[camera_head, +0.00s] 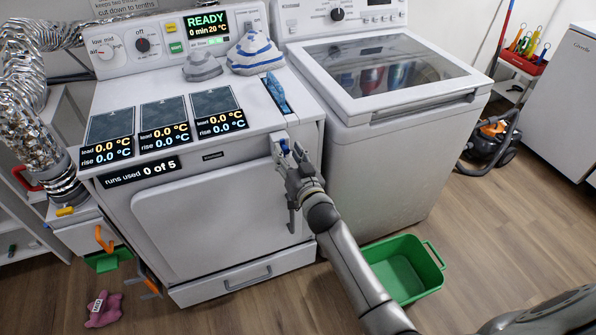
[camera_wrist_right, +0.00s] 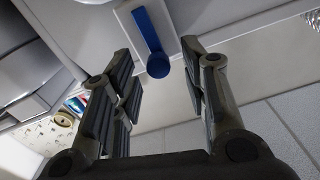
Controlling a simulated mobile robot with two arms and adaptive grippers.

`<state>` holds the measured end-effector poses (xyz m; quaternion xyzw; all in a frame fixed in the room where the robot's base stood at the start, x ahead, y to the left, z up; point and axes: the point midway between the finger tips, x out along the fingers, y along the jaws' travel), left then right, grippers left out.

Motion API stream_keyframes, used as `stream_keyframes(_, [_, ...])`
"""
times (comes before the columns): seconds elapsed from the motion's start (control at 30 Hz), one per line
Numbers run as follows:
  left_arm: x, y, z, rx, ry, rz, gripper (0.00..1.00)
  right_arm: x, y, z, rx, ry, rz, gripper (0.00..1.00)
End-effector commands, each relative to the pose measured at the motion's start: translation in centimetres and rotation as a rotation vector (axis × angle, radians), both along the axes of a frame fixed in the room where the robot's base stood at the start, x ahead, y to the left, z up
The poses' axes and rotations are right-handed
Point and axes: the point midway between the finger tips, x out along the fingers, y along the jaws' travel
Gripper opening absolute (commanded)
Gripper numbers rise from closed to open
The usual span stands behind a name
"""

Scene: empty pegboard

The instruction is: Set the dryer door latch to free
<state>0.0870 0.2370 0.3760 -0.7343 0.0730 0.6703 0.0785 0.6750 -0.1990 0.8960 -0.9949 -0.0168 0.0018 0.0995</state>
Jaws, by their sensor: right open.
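The white dryer (camera_head: 107,185) stands at the left, its large front door panel (camera_head: 215,225) looking closed. The door latch, a blue lever (camera_head: 284,146) on a white plate, is at the dryer's upper right front corner. In the wrist view the blue lever (camera_wrist_right: 148,32) ends in a round knob, tilted slightly from its plate. My right gripper (camera_head: 288,160) is open at the latch; in the wrist view its fingers (camera_wrist_right: 157,52) stand apart on either side of the knob, with visible gaps. The gripper partly hides the latch in the head view. My left gripper is not in view.
A white washer (camera_head: 375,165) stands close to the dryer's right. A green bin (camera_head: 405,268) is on the floor below my right arm. A foil duct (camera_head: 30,120) runs at the left.

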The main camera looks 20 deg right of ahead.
Motion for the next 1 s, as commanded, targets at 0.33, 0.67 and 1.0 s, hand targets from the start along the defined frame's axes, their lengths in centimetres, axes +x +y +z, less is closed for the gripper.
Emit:
stream_keyframes(0.33, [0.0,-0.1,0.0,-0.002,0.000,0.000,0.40,-6.8,-0.2,0.0,0.000,0.001,0.001,0.41])
stream_keyframes(0.67, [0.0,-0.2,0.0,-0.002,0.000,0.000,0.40,-9.3,-0.3,0.1,0.000,-0.002,0.002,0.41])
stream_keyframes(1.0, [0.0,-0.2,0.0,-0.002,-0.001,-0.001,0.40,-9.4,-0.3,0.1,0.001,-0.002,0.002,0.41])
